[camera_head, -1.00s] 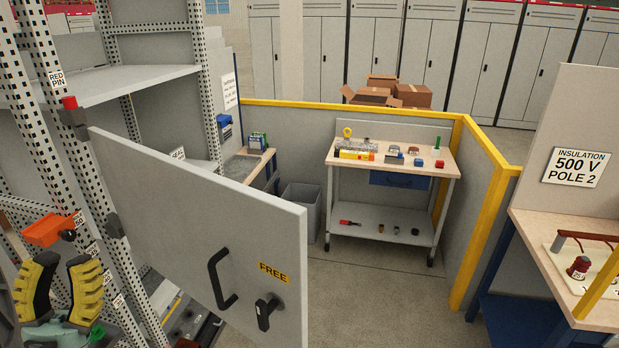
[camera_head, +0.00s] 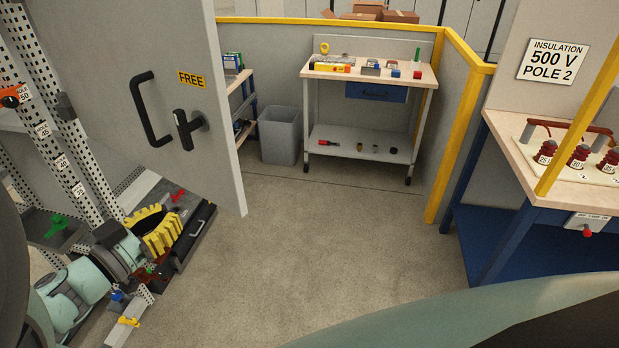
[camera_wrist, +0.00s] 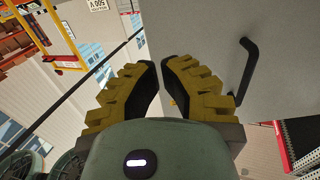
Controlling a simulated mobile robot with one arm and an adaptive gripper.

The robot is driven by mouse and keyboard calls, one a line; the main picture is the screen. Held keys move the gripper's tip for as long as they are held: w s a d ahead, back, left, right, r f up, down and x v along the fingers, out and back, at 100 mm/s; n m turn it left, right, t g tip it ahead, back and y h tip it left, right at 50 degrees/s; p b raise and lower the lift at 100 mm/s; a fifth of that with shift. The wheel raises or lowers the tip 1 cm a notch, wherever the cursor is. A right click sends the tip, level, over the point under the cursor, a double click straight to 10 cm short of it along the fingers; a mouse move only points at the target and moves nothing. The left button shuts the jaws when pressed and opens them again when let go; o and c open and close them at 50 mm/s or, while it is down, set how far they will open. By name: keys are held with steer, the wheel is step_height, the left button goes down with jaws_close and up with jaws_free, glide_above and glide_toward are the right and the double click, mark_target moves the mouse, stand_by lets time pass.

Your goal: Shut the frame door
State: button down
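The frame door (camera_head: 130,55) is a grey panel standing open at the left of the head view. It bears a yellow FREE label (camera_head: 192,80), a black bar handle (camera_head: 142,110) and a black latch (camera_head: 187,130). My gripper (camera_head: 165,232) is low at the left, below the handle in that picture. In the wrist view, the door face (camera_wrist: 205,35) lies beyond my fingers (camera_wrist: 160,66), with the handle (camera_wrist: 250,70) to their right. The fingertips are a little apart with nothing between them. I cannot tell whether a finger touches the door.
A perforated rack (camera_head: 62,130) with labelled posts stands at the left. A grey bin (camera_head: 279,135) and a tool trolley (camera_head: 360,155) stand behind. A blue-legged bench (camera_head: 530,240) is at the right beside a yellow post (camera_head: 457,150). The middle floor (camera_head: 330,230) is clear.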

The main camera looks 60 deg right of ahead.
mark_target(224, 174)
steer(key=d+p, duration=0.1)
steer(key=d, duration=0.2)
steer(key=d+p, duration=0.1)
steer(key=d, duration=0.3)
steer(key=d+p, duration=0.1)
steer(key=d, duration=0.3)
steer(key=shift+w+d+r+p, duration=0.1)
steer(key=shift+w+r+p, duration=0.15)
steer(key=shift+p, duration=0.15)
steer(key=shift+d+f, duration=0.2)
steer(key=shift+d, duration=0.65)
